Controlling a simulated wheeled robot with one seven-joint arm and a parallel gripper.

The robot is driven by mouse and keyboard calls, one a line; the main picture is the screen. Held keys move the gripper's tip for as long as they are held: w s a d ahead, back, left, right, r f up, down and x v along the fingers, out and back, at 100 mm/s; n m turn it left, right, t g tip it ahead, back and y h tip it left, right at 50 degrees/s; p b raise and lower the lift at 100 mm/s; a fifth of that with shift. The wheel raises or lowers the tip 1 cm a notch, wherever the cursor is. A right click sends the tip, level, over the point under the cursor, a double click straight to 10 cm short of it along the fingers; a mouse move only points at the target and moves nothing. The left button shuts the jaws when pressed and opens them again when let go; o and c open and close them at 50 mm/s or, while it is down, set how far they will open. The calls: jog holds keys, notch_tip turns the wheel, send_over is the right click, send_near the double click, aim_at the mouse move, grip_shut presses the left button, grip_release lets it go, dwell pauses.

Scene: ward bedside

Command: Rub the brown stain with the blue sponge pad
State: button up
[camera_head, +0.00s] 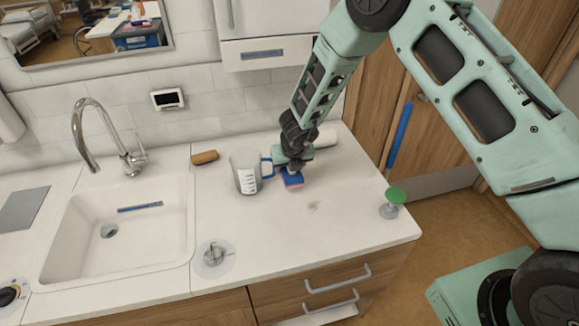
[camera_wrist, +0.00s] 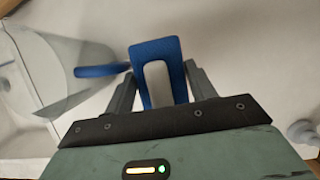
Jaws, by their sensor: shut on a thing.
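The blue sponge pad (camera_head: 292,180) has a pinkish underside and sits low over the counter under my gripper (camera_head: 289,163). In the wrist view, the pad (camera_wrist: 155,50) shows as blue with a pale grip piece. My gripper (camera_wrist: 163,85) is shut on that piece, one finger on each side. The brown stain (camera_head: 313,207) is a small, faint mark on the white counter, to the right of and nearer than the pad. The pad is apart from the stain. I cannot tell whether the pad touches the counter. The stain cannot be made out in the wrist view.
A clear jug (camera_head: 246,174) with a blue handle stands close left of my gripper. A brown block (camera_head: 205,157) and a white roll (camera_head: 326,137) lie behind. A green-topped object (camera_head: 392,203) stands near the right edge. The sink (camera_head: 120,235) is left. Counter around the stain is clear.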

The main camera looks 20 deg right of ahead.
jog(key=shift+r, duration=0.15)
notch_tip(320, 180, up, 3)
jog(key=p, duration=0.2)
jog(key=shift+p, duration=0.35)
dwell(0.4)
